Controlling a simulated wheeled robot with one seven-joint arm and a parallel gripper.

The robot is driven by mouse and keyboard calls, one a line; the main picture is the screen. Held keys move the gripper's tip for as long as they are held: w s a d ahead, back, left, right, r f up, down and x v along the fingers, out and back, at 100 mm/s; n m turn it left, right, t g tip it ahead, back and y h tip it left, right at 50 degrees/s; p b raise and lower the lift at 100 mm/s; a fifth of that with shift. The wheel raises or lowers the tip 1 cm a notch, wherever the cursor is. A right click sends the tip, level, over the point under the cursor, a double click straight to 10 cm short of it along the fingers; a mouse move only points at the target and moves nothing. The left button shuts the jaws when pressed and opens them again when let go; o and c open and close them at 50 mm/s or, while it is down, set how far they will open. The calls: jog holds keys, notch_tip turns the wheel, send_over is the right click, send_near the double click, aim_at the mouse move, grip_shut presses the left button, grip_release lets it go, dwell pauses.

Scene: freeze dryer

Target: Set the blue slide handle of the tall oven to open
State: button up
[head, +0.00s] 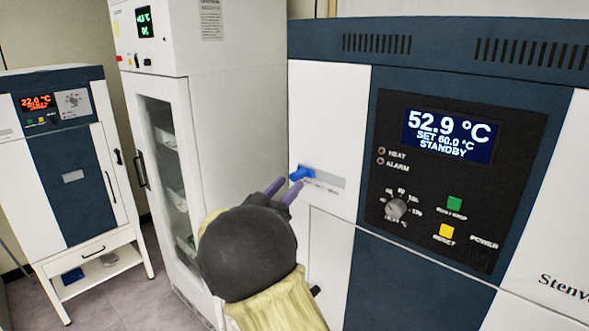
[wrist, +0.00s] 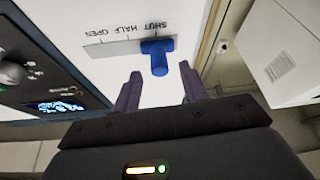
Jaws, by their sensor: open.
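The blue slide handle (head: 301,173) of the tall oven (head: 340,110) sits at the left end of its grey slot plate in the head view. In the wrist view the blue handle (wrist: 158,58) stands by the SHUT mark, with HALF and OPEN further left along the plate (wrist: 110,48). My gripper (head: 284,187) is open and empty just below and left of the handle in the head view. In the wrist view the tips of my gripper (wrist: 160,72) are on either side of the handle's near end, with gaps showing. I cannot tell the exact depth between them.
The oven's control panel (head: 450,180) with display, knob and buttons is right of the slot. A tall white cabinet (head: 225,110) with a glass door stands close on the left. A smaller oven (head: 65,160) on a white stand is further left.

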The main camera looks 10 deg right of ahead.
aim_at(293, 179)
jog(key=p+x, duration=0.1)
jog(key=x, duration=0.1)
jog(key=shift+w+d+r, duration=0.2)
jog(key=shift+w+r, duration=0.05)
jog(key=shift+w+d+r, duration=0.2)
jog(key=shift+d, duration=0.25)
jog(key=shift+w+f, duration=0.1)
jog(key=shift+w, duration=0.1)
jog(key=shift+d, duration=0.1)
